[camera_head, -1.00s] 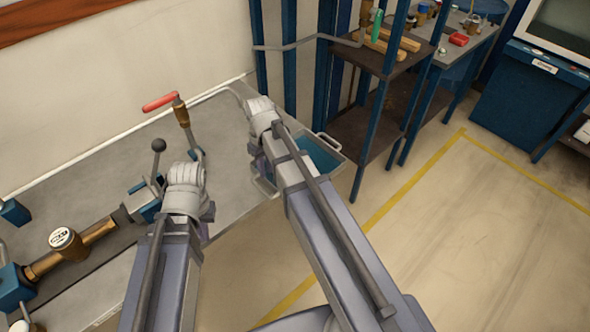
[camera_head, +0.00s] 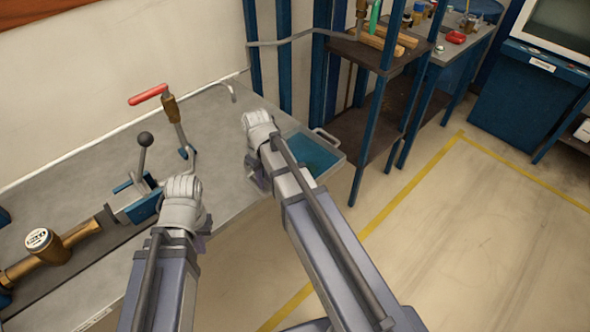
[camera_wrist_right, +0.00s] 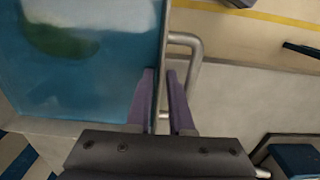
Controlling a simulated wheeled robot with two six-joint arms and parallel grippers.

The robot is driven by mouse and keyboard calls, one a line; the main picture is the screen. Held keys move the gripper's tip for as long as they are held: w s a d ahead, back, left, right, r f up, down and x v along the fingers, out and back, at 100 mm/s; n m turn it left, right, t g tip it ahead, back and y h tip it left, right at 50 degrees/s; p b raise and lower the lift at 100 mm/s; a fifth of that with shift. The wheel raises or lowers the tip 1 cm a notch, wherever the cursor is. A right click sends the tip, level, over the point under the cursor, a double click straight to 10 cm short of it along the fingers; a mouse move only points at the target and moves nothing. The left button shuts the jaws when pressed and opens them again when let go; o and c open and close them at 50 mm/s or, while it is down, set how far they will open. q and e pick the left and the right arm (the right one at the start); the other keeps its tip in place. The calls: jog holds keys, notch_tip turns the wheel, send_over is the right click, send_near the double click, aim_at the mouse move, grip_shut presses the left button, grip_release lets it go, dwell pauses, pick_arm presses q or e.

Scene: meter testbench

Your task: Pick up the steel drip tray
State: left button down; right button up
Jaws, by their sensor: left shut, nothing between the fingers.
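The steel drip tray (camera_head: 338,160) sits at the right end of the bench, with blue-green inside and a far handle showing. My right arm covers its near side. In the right wrist view the tray's rim (camera_wrist_right: 165,30) runs down to my right gripper (camera_wrist_right: 163,97), and a bent-rod handle (camera_wrist_right: 194,60) sticks out beside it. The two purple fingers are apart, one on each side of the rim line; contact cannot be told. My right gripper also shows in the head view (camera_head: 258,180). My left gripper (camera_head: 204,228) is shut and empty over the bench's front edge.
On the bench, a red-handled lever (camera_head: 148,95), a black-knobbed clamp (camera_head: 144,140) and a brass meter (camera_head: 45,248) stand to the left. A blue-posted shelf (camera_head: 372,130) stands close behind the tray. The yellow-lined floor (camera_head: 470,230) at right is clear.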

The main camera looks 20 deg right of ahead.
grip_shut()
dwell(1.4)
